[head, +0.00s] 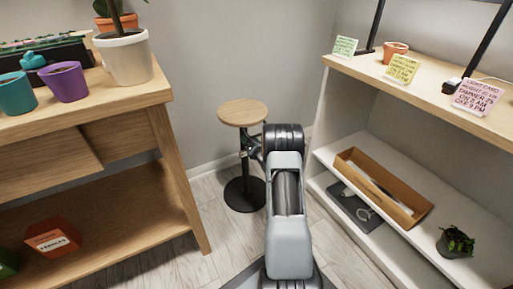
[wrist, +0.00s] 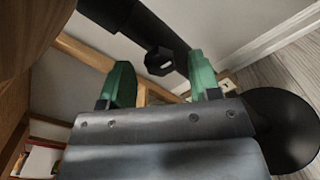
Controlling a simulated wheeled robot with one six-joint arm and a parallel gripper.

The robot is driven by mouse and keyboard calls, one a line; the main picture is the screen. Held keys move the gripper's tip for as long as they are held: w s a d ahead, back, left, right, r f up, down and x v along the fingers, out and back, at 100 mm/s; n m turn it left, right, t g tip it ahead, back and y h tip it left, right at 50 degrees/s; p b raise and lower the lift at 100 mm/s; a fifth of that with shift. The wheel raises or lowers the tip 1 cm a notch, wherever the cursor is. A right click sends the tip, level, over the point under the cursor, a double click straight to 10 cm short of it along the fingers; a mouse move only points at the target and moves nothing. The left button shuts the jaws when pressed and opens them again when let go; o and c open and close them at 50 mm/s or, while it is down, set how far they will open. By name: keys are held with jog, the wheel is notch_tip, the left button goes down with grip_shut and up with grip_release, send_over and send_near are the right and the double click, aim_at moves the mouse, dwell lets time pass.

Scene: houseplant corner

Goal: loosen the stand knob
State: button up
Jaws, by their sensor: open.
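The plant stand has a round wooden top (head: 243,112), a dark pole and a round black base (head: 244,194). In the wrist view its pole (wrist: 166,32) runs diagonally across the top, and the base (wrist: 285,128) shows at the right. The black stand knob (wrist: 160,61) sticks out from the pole, with a pale mark on its face. My gripper (wrist: 161,80) is open, its two green fingers apart with the knob showing in the gap between them. I cannot tell whether a finger touches the knob. In the head view the knob is not distinguishable beside my arm.
A wooden bench (head: 118,104) with pots stands at left, its leg near the stand. The wall is close behind the stand. Bare floor shows between the furniture.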

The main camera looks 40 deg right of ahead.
jog(key=s+a+p, duration=0.1)
jog(key=s+p, duration=0.2)
jog(key=s, duration=1)
jog(key=shift+a+p, duration=0.35)
jog(key=shift+a, duration=0.05)
